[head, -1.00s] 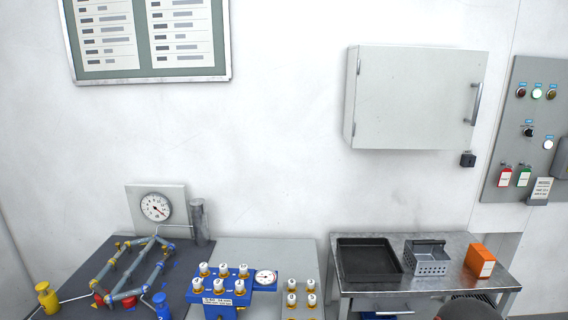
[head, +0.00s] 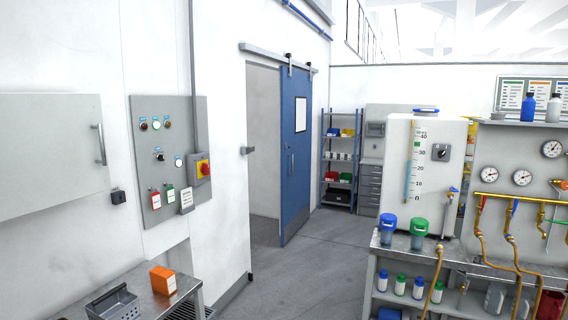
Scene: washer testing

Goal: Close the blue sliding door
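The blue sliding door (head: 296,150) hangs from a grey overhead rail (head: 277,57) on the white wall, in the middle of the head view. It stands to the right of the doorway (head: 263,150), and most of the opening is uncovered. The door has a white notice and a small handle (head: 290,165) near its left edge. A grey bracket (head: 247,150) sits on the left side of the doorway. My gripper is not in view.
A bench (head: 385,245) with a white tank, bottles and pipes stands at right. Grey floor (head: 300,280) between them is clear up to the door.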

